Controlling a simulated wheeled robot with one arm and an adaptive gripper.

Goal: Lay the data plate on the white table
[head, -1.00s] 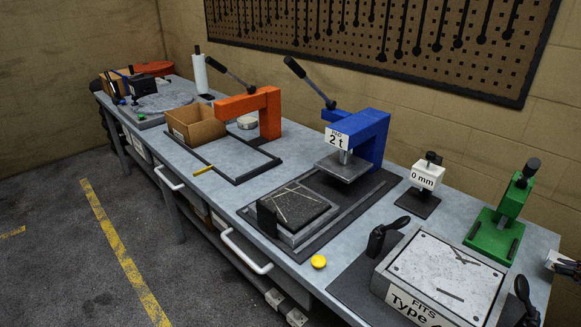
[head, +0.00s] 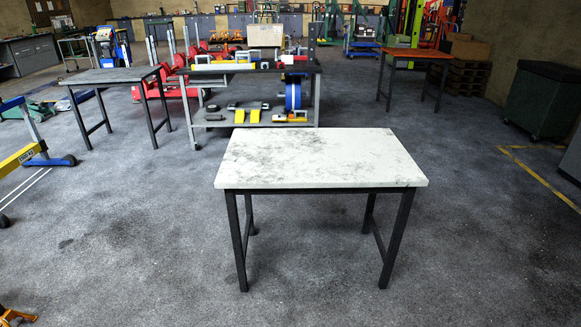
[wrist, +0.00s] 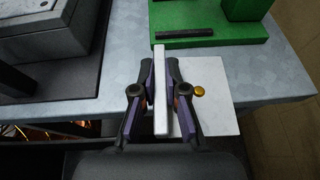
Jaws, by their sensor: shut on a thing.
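The white table (head: 320,155) stands in the middle of the head view, with a bare, grey-smudged top and dark legs. In the wrist view my gripper (wrist: 160,85) is shut on the data plate (wrist: 160,54), which shows as a thin white strip standing edge-on between the fingers. A flat white panel (wrist: 220,100) with a small brass knob shows just right of the fingers. I cannot tell whether it is joined to the strip. The plate's lettering is hidden. My gripper is outside the head view.
In the wrist view a grey-blue bench (wrist: 135,50) with a green tool base (wrist: 210,30) lies close below the gripper. A grey block (wrist: 45,40) is at left. In the head view a loaded workbench (head: 262,68) stands behind the white table. Open floor surrounds the table's front.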

